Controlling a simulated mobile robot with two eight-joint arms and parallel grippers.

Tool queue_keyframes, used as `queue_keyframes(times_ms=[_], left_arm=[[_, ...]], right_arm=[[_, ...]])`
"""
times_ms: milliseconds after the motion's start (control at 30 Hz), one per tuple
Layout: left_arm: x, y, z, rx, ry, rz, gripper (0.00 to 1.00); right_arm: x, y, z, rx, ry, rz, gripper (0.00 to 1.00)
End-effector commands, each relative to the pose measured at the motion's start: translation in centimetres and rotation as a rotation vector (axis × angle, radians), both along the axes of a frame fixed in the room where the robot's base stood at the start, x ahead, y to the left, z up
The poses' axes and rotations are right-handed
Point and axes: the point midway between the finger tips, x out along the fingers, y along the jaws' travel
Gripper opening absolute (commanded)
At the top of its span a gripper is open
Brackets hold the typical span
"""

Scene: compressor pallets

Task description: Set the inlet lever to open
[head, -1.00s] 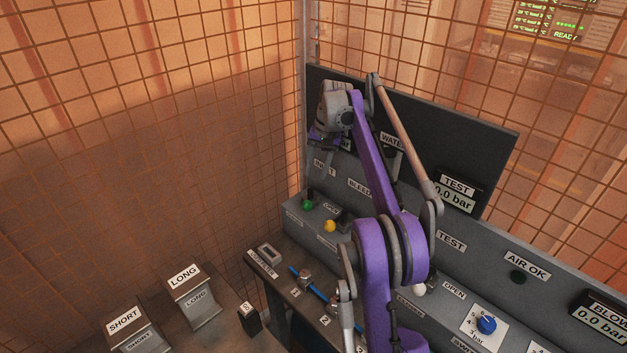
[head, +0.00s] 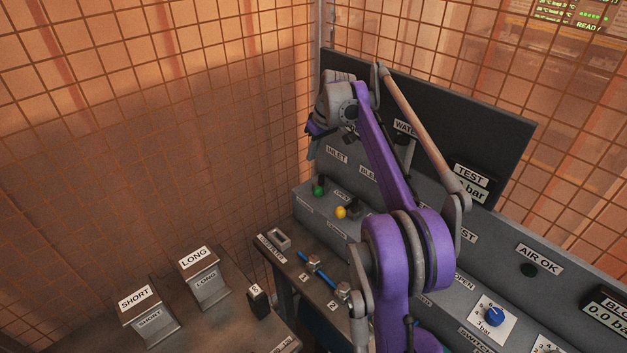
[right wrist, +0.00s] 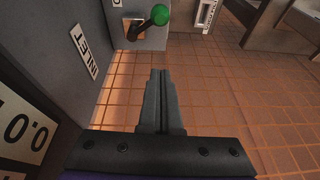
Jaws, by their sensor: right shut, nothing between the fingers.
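The inlet lever is a short dark arm with a green ball knob (head: 319,190). It stands at the left end of the grey console, below the INLET label (head: 337,155). In the right wrist view the green knob (right wrist: 160,14) is at the top, its arm slanting up-right from a pale plate. My right gripper (head: 312,152) hangs above and slightly left of the knob, apart from it. Its fingers (right wrist: 158,73) are shut and empty, with open floor behind them in the wrist view. The lever's open and shut markings are too small to read. My left gripper is not in view.
A yellow-knobbed lever (head: 341,212) stands right of the green one. My right arm hides part of the console. A mesh fence (head: 200,130) closes in the left and back. LONG (head: 199,262) and SHORT (head: 137,300) blocks stand on the lower left bench.

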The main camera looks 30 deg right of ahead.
Motion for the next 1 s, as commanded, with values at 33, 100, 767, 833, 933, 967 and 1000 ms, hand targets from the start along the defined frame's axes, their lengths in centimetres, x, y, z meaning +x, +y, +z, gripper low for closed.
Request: queue_keyframes(times_ms=[33, 100, 767, 833, 933, 967, 1000], left_arm=[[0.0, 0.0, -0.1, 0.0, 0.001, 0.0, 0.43], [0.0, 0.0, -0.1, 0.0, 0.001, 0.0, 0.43], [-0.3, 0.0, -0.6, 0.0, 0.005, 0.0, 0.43], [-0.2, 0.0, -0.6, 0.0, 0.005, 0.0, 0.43], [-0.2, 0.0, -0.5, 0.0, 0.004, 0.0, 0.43], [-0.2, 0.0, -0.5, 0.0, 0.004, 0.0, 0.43], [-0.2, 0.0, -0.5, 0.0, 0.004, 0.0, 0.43]], right_arm=[[0.1, 0.3, -0.1, -0.017, -0.013, 0.042, 0.0], [0.2, 0.5, -0.2, -0.034, -0.025, 0.082, 0.0], [2.1, 0.8, -9.6, -0.038, -0.027, 0.09, 0.0], [1.2, 0.6, -9.8, -0.038, -0.028, 0.09, 0.0], [0.4, 0.4, -10.0, -0.038, -0.028, 0.091, 0.0], [0.2, 0.4, -10.0, -0.038, -0.028, 0.091, 0.0], [0.0, 0.4, -10.1, -0.038, -0.028, 0.091, 0.0]])
